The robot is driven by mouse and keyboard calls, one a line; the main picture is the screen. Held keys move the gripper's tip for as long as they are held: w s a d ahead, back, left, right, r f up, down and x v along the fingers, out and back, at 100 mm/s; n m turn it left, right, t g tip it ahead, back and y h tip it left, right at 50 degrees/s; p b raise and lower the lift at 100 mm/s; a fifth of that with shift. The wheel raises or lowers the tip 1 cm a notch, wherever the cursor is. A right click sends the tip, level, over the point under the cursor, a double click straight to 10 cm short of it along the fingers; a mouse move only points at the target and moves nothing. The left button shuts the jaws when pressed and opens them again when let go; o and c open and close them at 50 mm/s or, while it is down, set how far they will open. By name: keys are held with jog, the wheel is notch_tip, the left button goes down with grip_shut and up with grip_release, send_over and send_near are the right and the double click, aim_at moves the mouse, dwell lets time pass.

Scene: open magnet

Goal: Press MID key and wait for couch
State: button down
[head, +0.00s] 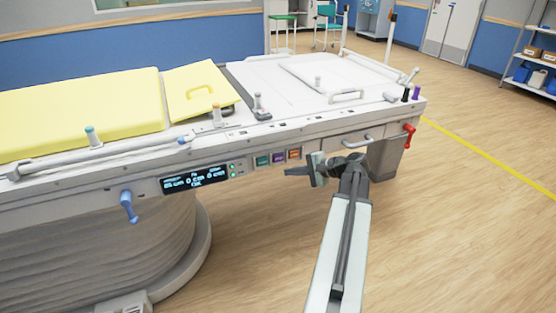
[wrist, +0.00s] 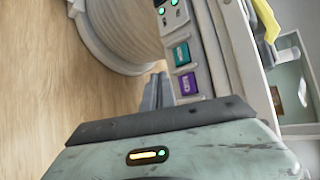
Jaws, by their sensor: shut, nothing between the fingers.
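The couch (head: 100,185) has three coloured keys in a row on its side panel. From left to right in the head view they are a teal key (head: 263,161), a purple key (head: 279,158) and an orange key (head: 294,154). In the wrist view the teal key (wrist: 181,53) and the purple key (wrist: 188,84) show; the purple label looks like MID, but it is small. My gripper (head: 288,171) is shut and empty, its tips just below the keys. In the wrist view its fingers (wrist: 158,90) lie beside the purple key, apparently not on its face.
A lit display panel (head: 195,179) sits left of the keys. A blue lever (head: 128,206) and a red lever (head: 409,135) stick out of the couch side. A grey handle (head: 357,140) is above my wrist. The floor at the right is open.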

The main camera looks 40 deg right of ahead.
aim_at(278, 158)
jog(key=w, duration=0.1)
jog(key=w+d, duration=0.1)
jog(key=w, duration=0.1)
jog(key=w+d, duration=0.1)
jog(key=w, duration=0.1)
dwell(1.9)
jog(key=shift+w+d, duration=0.15)
jog(key=shift+w, duration=0.15)
